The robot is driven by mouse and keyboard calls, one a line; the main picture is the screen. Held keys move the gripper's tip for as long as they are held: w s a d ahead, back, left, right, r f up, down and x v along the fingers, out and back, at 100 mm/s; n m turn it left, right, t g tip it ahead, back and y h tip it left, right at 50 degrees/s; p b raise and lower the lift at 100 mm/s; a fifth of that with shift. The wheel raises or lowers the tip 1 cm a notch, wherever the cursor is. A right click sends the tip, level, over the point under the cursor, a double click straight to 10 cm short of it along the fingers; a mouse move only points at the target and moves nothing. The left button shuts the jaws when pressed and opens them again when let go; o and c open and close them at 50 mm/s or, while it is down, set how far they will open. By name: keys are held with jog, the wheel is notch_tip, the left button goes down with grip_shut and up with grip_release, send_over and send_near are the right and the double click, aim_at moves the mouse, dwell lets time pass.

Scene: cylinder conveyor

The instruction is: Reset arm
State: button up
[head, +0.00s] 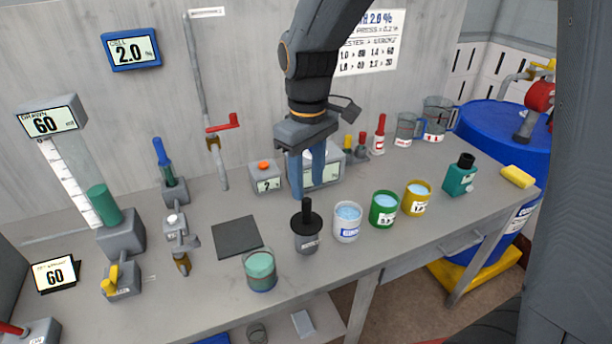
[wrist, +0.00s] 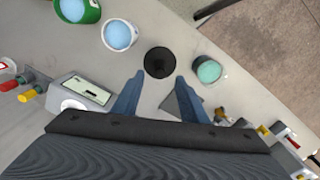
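My gripper (head: 308,188) hangs over the bench with its two blue fingers pointing down, behind the grey pot with a black disc and upright black handle (head: 307,238). In the wrist view, the fingers of my gripper (wrist: 157,80) are spread apart with nothing between them. The black top of the pot (wrist: 159,62) shows just beyond the fingertips, apart from them. My arm reaches down from the top of the head view.
White (head: 347,222), green (head: 383,209) and yellow (head: 417,198) cups stand right of the pot. A glass of teal liquid (head: 260,270) and a dark square pad (head: 237,237) are to its left. A display box (head: 325,168) stands close behind my gripper.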

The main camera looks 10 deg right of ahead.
jog(key=s+d+f+m+t, duration=0.1)
jog(key=s+d+f+m, duration=0.1)
jog(key=s+d+m, duration=0.3)
jog(key=s+d+f+m+t, duration=0.1)
jog(key=d+m+t, duration=0.15)
jog(key=d, duration=0.45)
notch_tip(320, 180, down, 6)
jog(key=s+g+b, duration=0.1)
jog(key=g+b, duration=0.1)
jog(key=b, duration=0.2)
jog(key=shift+s+d+m, duration=0.2)
jog(key=shift+d+m, duration=0.05)
jog(key=shift+m, duration=0.1)
dwell(0.6)
